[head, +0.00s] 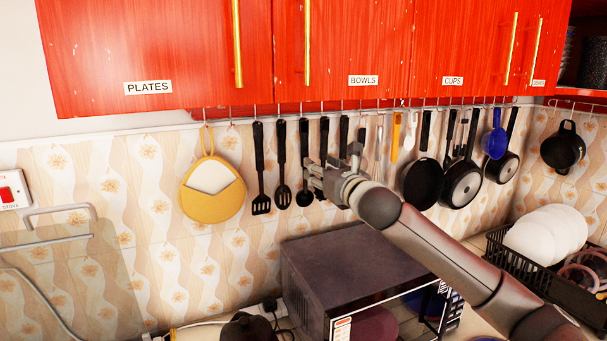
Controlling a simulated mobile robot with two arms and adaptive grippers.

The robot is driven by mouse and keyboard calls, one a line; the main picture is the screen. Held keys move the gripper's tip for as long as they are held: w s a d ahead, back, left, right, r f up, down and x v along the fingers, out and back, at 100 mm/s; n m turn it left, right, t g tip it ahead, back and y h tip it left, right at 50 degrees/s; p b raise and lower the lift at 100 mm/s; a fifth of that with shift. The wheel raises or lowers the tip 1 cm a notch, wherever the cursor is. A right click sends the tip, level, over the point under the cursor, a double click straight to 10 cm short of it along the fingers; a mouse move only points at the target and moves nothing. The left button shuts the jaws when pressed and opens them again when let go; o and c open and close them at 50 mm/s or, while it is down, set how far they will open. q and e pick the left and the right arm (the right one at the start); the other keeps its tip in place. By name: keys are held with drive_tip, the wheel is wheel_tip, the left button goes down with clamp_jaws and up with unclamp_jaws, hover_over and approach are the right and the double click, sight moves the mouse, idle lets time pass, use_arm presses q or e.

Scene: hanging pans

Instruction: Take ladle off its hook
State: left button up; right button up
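A black ladle (304,136) hangs from a hook on the rail under the red cabinets, its round bowl low against the tiled wall. My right gripper (309,175) reaches in from the right, its fingertips at the lower part of the ladle's handle, just above the bowl. From this angle I cannot tell whether the fingers touch or close around the handle. The gripper partly covers the utensils just right of the ladle. My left gripper is not in view.
Black slotted turners (260,165) and a yellow pot holder (212,205) hang to the left. Several pans (421,180) hang to the right. A microwave (335,265) stands below my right arm. A dish rack (510,262) with white plates is at the right.

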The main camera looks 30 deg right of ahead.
sight(306, 156)
drive_tip(key=w+p, duration=0.2)
drive_tip(key=w, duration=0.3)
drive_tip(key=shift+w+d+r+p, duration=0.1)
drive_tip(key=shift+w+r+p, duration=0.05)
drive_tip(key=shift+r+p, duration=0.2)
drive_tip(key=w, duration=0.1)
drive_tip(key=w+p, duration=0.1)
drive_tip(key=shift+w+f, duration=0.3)
drive_tip(key=shift+w, duration=0.05)
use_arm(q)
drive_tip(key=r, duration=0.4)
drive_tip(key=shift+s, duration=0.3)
use_arm(e)
clamp_jaws()
